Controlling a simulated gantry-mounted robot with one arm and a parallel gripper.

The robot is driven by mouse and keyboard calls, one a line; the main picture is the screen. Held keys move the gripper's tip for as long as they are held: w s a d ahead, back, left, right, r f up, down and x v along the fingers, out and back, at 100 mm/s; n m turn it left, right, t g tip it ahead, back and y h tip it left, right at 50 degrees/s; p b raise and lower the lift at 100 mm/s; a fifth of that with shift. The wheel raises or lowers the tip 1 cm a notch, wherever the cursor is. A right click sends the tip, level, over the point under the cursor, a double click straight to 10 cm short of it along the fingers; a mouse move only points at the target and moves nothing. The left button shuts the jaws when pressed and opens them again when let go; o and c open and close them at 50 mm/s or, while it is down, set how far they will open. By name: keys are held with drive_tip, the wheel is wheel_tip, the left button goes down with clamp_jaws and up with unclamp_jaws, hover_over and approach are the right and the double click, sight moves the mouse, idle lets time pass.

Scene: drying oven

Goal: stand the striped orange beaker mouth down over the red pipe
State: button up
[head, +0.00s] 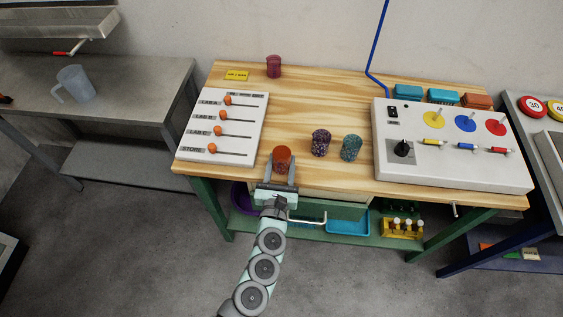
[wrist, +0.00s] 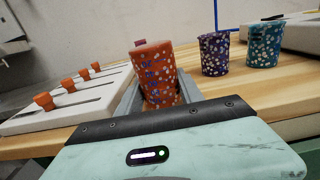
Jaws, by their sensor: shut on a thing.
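An orange beaker (head: 282,154) is between the fingers of my gripper (head: 280,172), near the front edge of the wooden bench. In the wrist view the orange beaker (wrist: 156,75) shows white and blue marks that look more like dots than stripes. It appears upright, wider end up. My gripper is shut on its sides. I cannot tell if its base touches the bench. A crimson, cup-like cylinder (head: 273,66) stands at the back of the bench; I cannot tell if it is the red pipe. It is partly hidden behind the beaker in the wrist view (wrist: 140,43).
A purple speckled beaker (head: 320,143) and a teal speckled beaker (head: 350,148) stand just right of my gripper. A white slider panel (head: 243,108) is on the left, a control box (head: 455,172) on the right. The bench's middle back is clear.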

drive_tip(key=shift+f+b, duration=0.3)
drive_tip(key=shift+f, duration=0.25)
drive_tip(key=shift+f+b, duration=0.3)
drive_tip(key=shift+b, duration=0.05)
drive_tip(key=o, duration=1.4)
drive_tip(key=s, duration=0.3)
drive_tip(key=s+a, duration=0.1)
drive_tip(key=s, duration=0.6)
drive_tip(key=shift+s+a, duration=0.2)
drive_tip(key=shift+s, duration=0.2)
drive_tip(key=shift+r, duration=0.1)
